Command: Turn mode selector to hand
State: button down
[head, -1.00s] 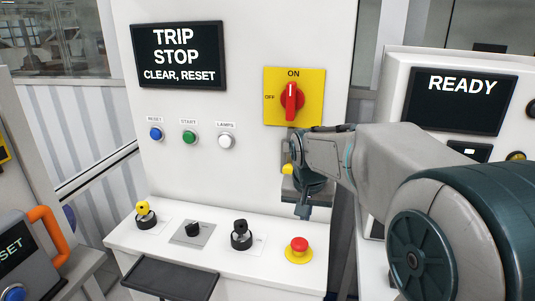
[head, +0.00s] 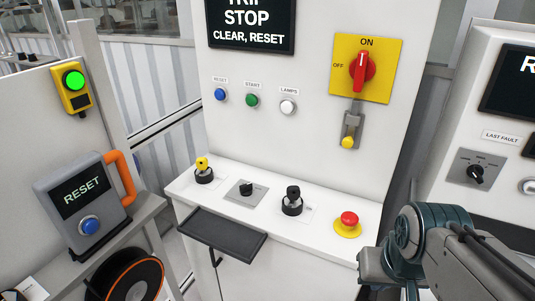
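A black rotary selector knob (head: 246,188) on a grey square plate sits on the white sloped desk, between a yellow key switch (head: 203,171) and a black key switch (head: 292,200). Its position markings are too small to read, so I cannot tell its setting or confirm it is the mode selector. My gripper (head: 390,278) is at the lower right, right of the desk and apart from the knobs. Its fingers are partly cut off by the bottom edge, and whether they are open is unclear.
A red mushroom button (head: 348,219) stands on the desk's right end, nearest my arm. A black tray (head: 222,234) juts out in front. The panel above has a red rotary switch (head: 362,72) and a screen (head: 250,24) reading "STOP CLEAR, RESET". A RESET box (head: 83,200) stands left.

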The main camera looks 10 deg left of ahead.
aim_at(246, 189)
jog(key=u, duration=0.2)
jog(key=k, duration=0.45)
jog(key=u, duration=1.25)
jog(key=i, duration=0.6)
jog(key=z, duration=0.8)
jog(key=i, duration=0.5)
jog(key=z, duration=0.6)
